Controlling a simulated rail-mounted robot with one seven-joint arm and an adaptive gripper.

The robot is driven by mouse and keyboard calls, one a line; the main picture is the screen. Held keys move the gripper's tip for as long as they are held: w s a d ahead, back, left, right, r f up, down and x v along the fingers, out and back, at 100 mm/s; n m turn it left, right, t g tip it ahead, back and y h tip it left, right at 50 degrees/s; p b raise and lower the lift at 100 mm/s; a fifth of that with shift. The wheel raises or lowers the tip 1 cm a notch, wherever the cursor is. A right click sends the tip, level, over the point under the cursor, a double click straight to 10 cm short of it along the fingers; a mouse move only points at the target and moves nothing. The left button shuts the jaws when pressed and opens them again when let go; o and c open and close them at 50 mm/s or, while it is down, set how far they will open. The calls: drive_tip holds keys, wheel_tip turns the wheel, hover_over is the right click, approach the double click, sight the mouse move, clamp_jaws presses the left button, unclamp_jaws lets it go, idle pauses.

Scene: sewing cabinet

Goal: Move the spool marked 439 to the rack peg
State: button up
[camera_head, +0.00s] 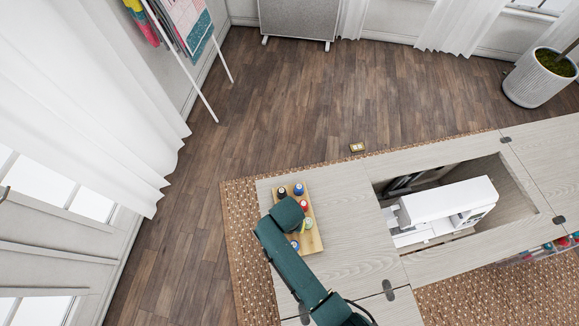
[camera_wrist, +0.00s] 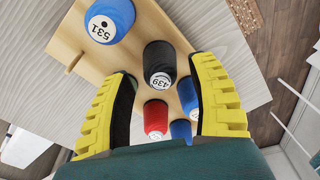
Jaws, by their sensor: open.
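The spool marked 439 (camera_wrist: 160,62) is black with a white numbered end, near the middle of the wrist view. It stands on the pale wooden rack (camera_wrist: 139,46), which also shows on the table in the head view (camera_head: 316,243). My gripper (camera_wrist: 163,76) is open, its yellow-padded fingers on either side of the black spool in the picture. Whether they touch it, I cannot tell. A short wooden stub (camera_wrist: 75,61) shows at the rack's left edge in the wrist view. In the head view my arm hides the fingers and part of the rack.
A blue spool marked 531 (camera_wrist: 109,19) stands on the rack. A red spool (camera_wrist: 155,117) and two blue spools (camera_wrist: 188,93) (camera_wrist: 181,130) are close to the fingers. A white sewing machine (camera_head: 445,203) sits in the cabinet opening at right. The tabletop (camera_head: 352,235) between is clear.

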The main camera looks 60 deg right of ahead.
wheel_tip(320, 180, up, 12)
drive_tip(key=a, duration=0.1)
drive_tip(key=shift+s+f, duration=0.15)
drive_tip(key=shift+s, duration=0.05)
idle(0.5)
